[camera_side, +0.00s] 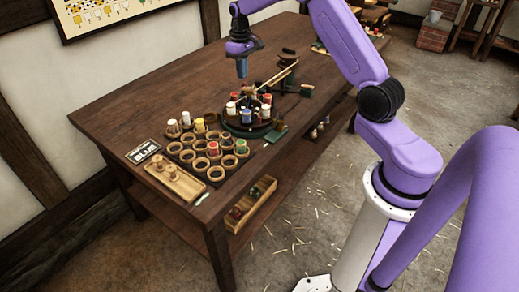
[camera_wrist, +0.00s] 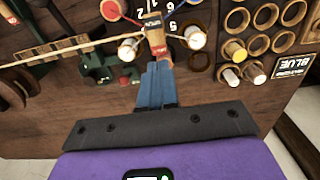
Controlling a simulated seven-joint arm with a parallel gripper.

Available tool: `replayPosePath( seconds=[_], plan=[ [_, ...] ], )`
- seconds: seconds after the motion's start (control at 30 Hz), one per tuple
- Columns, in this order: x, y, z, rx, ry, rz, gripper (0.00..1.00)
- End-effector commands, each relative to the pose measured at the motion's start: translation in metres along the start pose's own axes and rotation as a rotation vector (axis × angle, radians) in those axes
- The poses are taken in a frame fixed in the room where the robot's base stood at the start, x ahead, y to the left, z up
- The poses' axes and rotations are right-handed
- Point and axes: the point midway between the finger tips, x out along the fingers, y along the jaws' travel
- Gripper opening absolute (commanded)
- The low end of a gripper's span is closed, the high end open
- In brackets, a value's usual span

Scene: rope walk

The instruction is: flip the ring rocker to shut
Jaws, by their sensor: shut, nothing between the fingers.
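My gripper (camera_side: 242,70) has narrow blue fingers pressed together, pointing down above the far side of the round dark stand of bobbins (camera_side: 248,128). In the wrist view the shut fingertips (camera_wrist: 157,67) lie just below a tan and red upright piece (camera_wrist: 154,38) in the picture; whether they touch it I cannot tell. A dark green fitting with small raised parts (camera_wrist: 102,70) sits left of the fingers.
A board of wooden rings (camera_side: 187,155) holds several bobbins. A sign reading BLUE (camera_side: 143,151) and a wooden tray with pegs (camera_side: 176,181) are near the table's left end. A pale rod or rope (camera_wrist: 70,47) crosses left of the fingers. Bare tabletop (camera_side: 170,95) lies behind.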

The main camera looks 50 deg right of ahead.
Motion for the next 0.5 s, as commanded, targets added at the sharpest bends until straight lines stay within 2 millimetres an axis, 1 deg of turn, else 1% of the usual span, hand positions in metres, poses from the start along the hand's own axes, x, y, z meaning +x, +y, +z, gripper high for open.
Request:
replayPosePath(
  seconds=[0.5],
  plan=[
    [-0.036, 0.000, -0.001, 0.000, 0.002, 0.000, 0.00]
  ],
)
